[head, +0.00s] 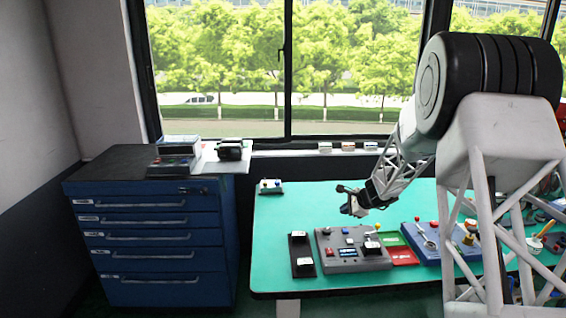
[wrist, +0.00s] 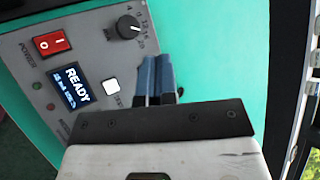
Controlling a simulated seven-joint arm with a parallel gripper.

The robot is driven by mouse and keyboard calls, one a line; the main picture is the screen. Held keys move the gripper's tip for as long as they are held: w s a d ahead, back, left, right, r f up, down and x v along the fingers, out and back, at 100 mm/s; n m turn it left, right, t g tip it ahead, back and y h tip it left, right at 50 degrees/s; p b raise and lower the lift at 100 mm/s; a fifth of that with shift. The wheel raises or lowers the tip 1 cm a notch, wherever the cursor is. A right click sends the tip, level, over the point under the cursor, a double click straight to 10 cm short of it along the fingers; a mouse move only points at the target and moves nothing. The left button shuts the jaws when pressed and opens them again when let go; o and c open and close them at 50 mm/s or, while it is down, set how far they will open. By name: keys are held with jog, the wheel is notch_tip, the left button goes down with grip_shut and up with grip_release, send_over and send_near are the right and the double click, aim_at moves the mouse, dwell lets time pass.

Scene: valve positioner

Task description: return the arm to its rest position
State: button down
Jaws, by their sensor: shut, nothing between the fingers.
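My gripper (head: 352,205) is above the green table (head: 280,215), over the back part of a grey control box (head: 328,262). In the wrist view the blue fingers of my gripper (wrist: 156,80) are together with nothing between them. The wrist view shows the grey box (wrist: 95,25) with a red rocker switch (wrist: 51,43), a display reading READY (wrist: 75,87), a white button (wrist: 112,86) and a black knob (wrist: 129,27). The fingers appear beside the knob; I cannot tell their height above the box.
A black strip with white-labelled parts (head: 301,256) lies left of the box. Red and green cards (head: 402,254) and a blue box (head: 430,240) lie to its right. A small box (head: 270,186) stands at the table's back left. A blue drawer cabinet (head: 150,240) stands left of the table.

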jog(key=s+a+r+n+g, duration=0.1)
jog(key=s+a+r+n, duration=0.2)
jog(key=s+r, duration=0.45)
jog(key=s+a+r+n+g+h, duration=0.1)
jog(key=s+a+r+n, duration=0.25)
jog(key=s, duration=0.65)
jog(key=s+a+r+n+g, duration=0.1)
jog(key=s+a+r+n, duration=0.1)
jog(key=s+a+r, duration=0.35)
jog(key=s+r+n+h, duration=0.1)
jog(key=s+n, duration=0.3)
jog(key=s, duration=1.3)
jog(key=s+d+r+n+g+h, duration=0.1)
jog(key=s+n+h, duration=0.3)
jog(key=s, duration=1.4)
jog(key=shift+s+d+r+n, duration=0.2)
jog(key=shift+d+r+n, duration=0.05)
jog(key=shift+n, duration=0.2)
